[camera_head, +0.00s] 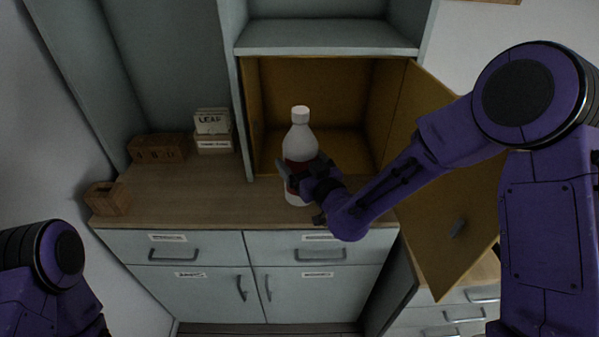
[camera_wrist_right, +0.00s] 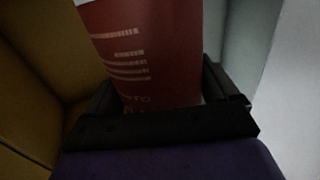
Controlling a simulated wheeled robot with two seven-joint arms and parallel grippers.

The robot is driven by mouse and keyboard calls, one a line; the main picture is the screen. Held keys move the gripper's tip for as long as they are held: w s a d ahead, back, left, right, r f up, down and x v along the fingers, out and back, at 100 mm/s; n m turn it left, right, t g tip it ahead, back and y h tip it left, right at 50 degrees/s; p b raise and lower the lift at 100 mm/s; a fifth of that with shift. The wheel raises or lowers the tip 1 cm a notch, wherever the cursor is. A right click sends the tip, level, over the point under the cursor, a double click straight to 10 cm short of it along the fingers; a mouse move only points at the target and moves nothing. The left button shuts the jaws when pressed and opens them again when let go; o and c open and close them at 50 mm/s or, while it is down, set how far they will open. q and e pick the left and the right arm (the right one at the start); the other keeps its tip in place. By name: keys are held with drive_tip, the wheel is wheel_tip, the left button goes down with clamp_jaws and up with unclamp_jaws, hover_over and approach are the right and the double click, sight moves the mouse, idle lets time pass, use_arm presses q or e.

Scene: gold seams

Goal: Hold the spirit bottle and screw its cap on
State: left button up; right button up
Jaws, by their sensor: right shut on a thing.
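The spirit bottle (camera_head: 299,144) is white with a red label and stands upright at the front of the open cupboard compartment. Its white cap (camera_head: 300,114) sits at the top of the neck; I cannot tell whether it is screwed tight. My right gripper (camera_head: 290,177) is shut on the bottle's lower body, around the red label. In the right wrist view the bottle's red label (camera_wrist_right: 150,50) with white print fills the space between the dark fingers. The bottle's base is partly hidden by the gripper. My left arm shows at the lower left, but its gripper is out of view.
A yellow-brown cupboard compartment (camera_head: 333,80) is open behind the bottle, its door (camera_head: 440,235) swung out to the right beneath my right arm. Wooden boxes (camera_head: 158,148) and small labelled boxes (camera_head: 212,122) stand at the left. The wooden counter (camera_head: 190,200) between is clear.

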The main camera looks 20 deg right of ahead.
drive_tip(key=f+b, duration=0.1)
drive_tip(key=w+f+b, duration=0.1)
drive_tip(key=f, duration=0.1)
drive_tip(key=w+f+b, duration=0.1)
drive_tip(key=f, duration=0.1)
drive_tip(key=shift+w+d+f+b, duration=0.1)
drive_tip(key=shift+d+f+b, duration=0.15)
drive_tip(key=shift+b, duration=0.15)
drive_tip(key=shift+s+r, duration=0.4)
drive_tip(key=shift+r, duration=0.05)
drive_tip(key=o, duration=1.7)
drive_tip(key=shift+f, duration=0.35)
drive_tip(key=shift+o, duration=0.7)
drive_tip(key=shift+w, duration=0.15)
drive_tip(key=shift+s+r, duration=0.2)
drive_tip(key=shift+r, duration=0.05)
drive_tip(key=p+v, duration=0.4)
drive_tip(key=v, duration=0.7)
drive_tip(key=shift+s, duration=0.4)
